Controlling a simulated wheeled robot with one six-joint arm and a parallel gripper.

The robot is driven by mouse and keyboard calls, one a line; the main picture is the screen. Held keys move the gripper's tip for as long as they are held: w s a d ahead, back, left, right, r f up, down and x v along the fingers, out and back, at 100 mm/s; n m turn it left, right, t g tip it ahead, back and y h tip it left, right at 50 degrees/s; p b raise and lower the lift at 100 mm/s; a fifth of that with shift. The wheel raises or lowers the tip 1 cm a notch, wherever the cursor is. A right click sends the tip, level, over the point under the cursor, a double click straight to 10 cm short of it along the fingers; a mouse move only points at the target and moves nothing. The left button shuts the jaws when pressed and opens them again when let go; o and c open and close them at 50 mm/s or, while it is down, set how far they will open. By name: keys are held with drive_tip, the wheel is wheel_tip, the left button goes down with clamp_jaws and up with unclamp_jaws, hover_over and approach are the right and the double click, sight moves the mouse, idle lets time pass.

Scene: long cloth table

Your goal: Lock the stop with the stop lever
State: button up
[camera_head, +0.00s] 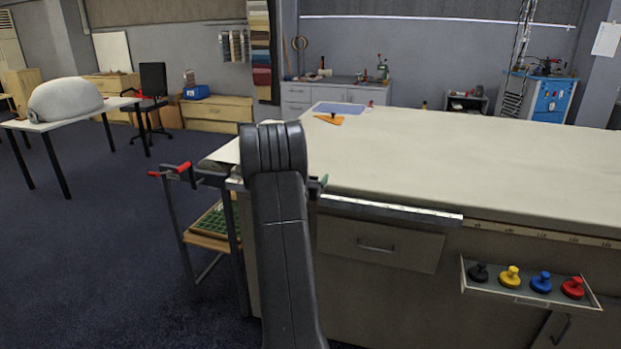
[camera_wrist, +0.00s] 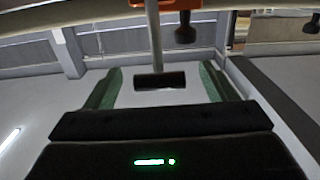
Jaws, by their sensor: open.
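In the wrist view a pale rod (camera_wrist: 153,35) ends in a dark cylindrical grip (camera_wrist: 160,80), seemingly the stop lever. It runs from an orange part (camera_wrist: 165,4) at the top edge. My gripper (camera_wrist: 161,69) is open, with one green finger on each side of the grip and visible gaps between. Whether the grip lies at finger depth I cannot tell. In the head view my arm hides most of the gripper; a bit of green shows beside the arm at the table's near edge. The stop itself is not clearly visible there.
The long cloth table (camera_head: 480,150) has a metal rail (camera_head: 390,208) along its near edge. A tray (camera_head: 530,298) with several coloured knobs hangs at the front right. A red-handled frame (camera_head: 180,205) stands left of my arm. A second dark knob (camera_wrist: 185,34) shows near the rod.

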drive_tip(key=shift+w, duration=0.1)
drive_tip(key=c, duration=1.3)
